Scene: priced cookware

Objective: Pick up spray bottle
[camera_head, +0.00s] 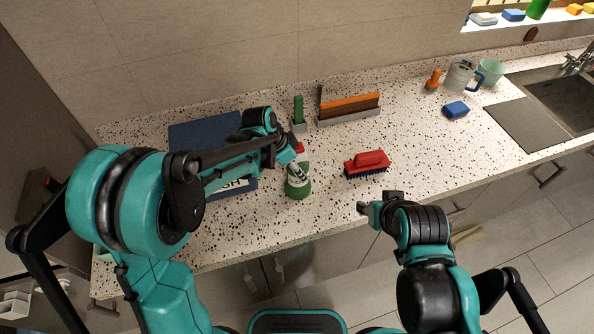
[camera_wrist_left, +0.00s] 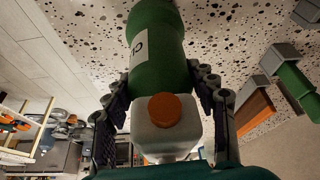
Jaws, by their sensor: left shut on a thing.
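The spray bottle (camera_head: 298,186) is green and white with a red top in the head view. It stands roughly upright at the counter's front part. In the left wrist view the green body of the bottle (camera_wrist_left: 158,55) lies between both fingers, with a white neck and an orange-red part close to the camera. My left gripper (camera_head: 290,150) is shut on the bottle near its top. I cannot tell whether its base touches the counter. My right gripper (camera_head: 377,206) is at the counter's front edge, away from the bottle; its finger opening is unclear.
A red brush (camera_head: 368,163) lies right of the bottle. A blue sponge (camera_head: 456,109) and sink (camera_head: 565,95) are right. The counter's middle right is clear.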

